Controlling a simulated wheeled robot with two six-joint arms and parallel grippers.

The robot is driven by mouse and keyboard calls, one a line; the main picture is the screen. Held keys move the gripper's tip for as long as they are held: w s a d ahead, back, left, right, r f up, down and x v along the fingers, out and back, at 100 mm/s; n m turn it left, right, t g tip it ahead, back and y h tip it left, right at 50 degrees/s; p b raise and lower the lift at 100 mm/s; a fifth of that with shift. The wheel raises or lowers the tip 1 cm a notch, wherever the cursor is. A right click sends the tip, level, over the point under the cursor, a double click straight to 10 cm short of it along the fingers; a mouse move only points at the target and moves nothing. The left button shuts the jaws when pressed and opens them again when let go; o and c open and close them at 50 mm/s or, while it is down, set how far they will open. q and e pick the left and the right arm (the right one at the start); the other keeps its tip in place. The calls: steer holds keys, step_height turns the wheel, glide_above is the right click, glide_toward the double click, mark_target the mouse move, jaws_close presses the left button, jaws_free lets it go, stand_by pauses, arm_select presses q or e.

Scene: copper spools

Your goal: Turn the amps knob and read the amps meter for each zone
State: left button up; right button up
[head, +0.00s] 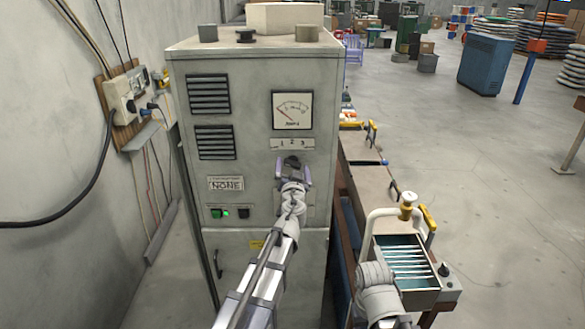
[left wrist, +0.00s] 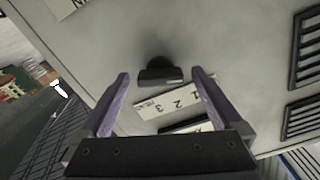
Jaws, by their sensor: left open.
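A grey cabinet (head: 252,95) stands ahead and fills much of the head view. Its square white amps meter (head: 292,109) is at upper right, with a needle whose reading is too small to tell. A label marked 1 2 3 (head: 292,143) sits below the meter; it also shows in the left wrist view (left wrist: 180,102). The dark amps knob (left wrist: 160,76) is below the label. My left gripper (head: 293,172) is open in front of the knob. In the left wrist view the fingers stand either side of it with gaps. My right gripper is out of view.
A sign reading NONE (head: 226,184) and green and dark buttons (head: 226,212) are on the cabinet's left. Wall sockets with cables (head: 125,90) are at left. A bench (head: 366,185) and a slotted box (head: 405,262) stand at right. Open floor lies beyond.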

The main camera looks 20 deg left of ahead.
arm_select(q)
steer(key=shift+w, duration=0.15)
steer(key=c, duration=1.4)
steer(key=shift+m, duration=0.3)
steer(key=m, duration=1.3)
steer(key=o, duration=1.4)
